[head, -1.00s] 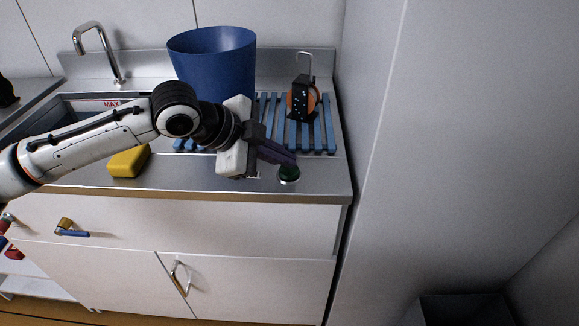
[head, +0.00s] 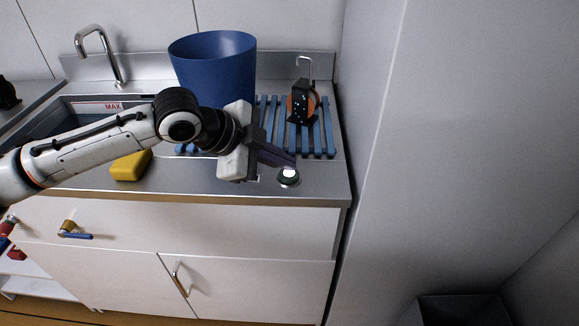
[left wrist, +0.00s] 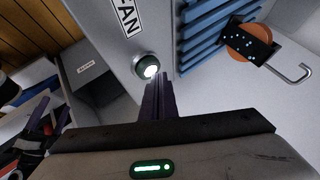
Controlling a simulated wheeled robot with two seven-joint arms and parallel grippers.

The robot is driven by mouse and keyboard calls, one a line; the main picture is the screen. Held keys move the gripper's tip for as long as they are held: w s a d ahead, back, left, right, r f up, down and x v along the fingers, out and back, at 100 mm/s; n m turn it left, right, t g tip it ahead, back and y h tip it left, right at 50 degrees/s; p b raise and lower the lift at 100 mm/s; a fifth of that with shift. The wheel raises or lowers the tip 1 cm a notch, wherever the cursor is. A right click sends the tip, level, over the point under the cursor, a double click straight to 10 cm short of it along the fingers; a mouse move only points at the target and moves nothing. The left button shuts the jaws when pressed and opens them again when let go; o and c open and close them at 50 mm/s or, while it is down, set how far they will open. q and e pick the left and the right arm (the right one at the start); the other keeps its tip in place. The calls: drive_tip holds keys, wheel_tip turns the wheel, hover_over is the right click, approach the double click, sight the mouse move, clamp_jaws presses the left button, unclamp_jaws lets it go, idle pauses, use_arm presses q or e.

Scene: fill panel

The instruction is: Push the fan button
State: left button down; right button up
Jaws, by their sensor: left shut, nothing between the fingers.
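The fan button (head: 289,176) is a small round button on the steel counter near its front right edge, and its top glows white. In the left wrist view the button (left wrist: 148,67) shows a bright white centre in a dark ring, beside a "FAN" label (left wrist: 126,17). My left gripper (head: 288,162) is shut and empty, its purple fingers pointing at the button. In the left wrist view its fingertips (left wrist: 160,78) are right beside the button; I cannot tell whether they touch.
A blue bucket (head: 212,65) stands behind my left arm. A blue slatted rack (head: 318,135) holds a black and orange device (head: 303,102). A yellow sponge (head: 131,166) lies left on the counter. A tall grey wall (head: 430,130) bounds the right side.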

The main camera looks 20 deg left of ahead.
sight(283, 175)
use_arm(q)
drive_tip(key=shift+r+p, duration=0.3)
drive_tip(key=shift+r, duration=0.1)
use_arm(e)
drive_tip(key=shift+r, duration=0.5)
drive_tip(key=shift+f, duration=0.1)
use_arm(q)
drive_tip(key=shift+r, duration=0.25)
wheel_tip(283, 175, up, 3)
drive_tip(key=p, duration=0.3)
drive_tip(key=shift+p, duration=0.4)
drive_tip(key=shift+r+p, duration=0.3)
drive_tip(key=shift+p, duration=0.1)
drive_tip(key=shift+r+p, duration=0.9)
drive_tip(key=shift+p, duration=0.15)
use_arm(e)
drive_tip(key=r, duration=0.1)
drive_tip(key=d+r, duration=0.1)
drive_tip(key=r, duration=0.2)
drive_tip(key=shift+s+d+r, duration=0.1)
drive_tip(key=shift+s+d, duration=0.3)
drive_tip(key=shift+s, duration=0.1)
